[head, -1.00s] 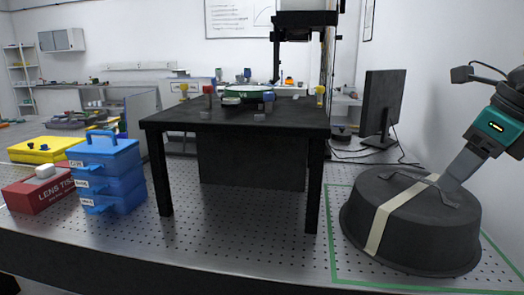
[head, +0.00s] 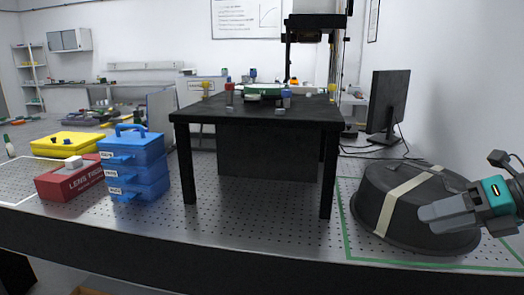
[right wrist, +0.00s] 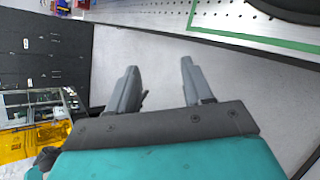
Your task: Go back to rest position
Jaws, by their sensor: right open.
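My right gripper (head: 424,219) comes in from the right edge of the head view, its fingers pointing left. It shows in front of the round black cover (head: 375,200), which has a pale strap and sits inside a green taped outline on the perforated bench. In the right wrist view the gripper (right wrist: 158,68) is open, with nothing between its fingers. The pale floor and the bench edge show beyond them. A small part of the black cover (right wrist: 290,8) shows at the top right. My left gripper is in neither view.
A black stand table (head: 257,109) fills the bench middle. Blue drawers (head: 135,168), a red box (head: 70,180) and a yellow case (head: 65,145) stand left. A monitor (head: 388,100) is behind the cover. The bench's front edge (right wrist: 200,32) lies beyond the fingers.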

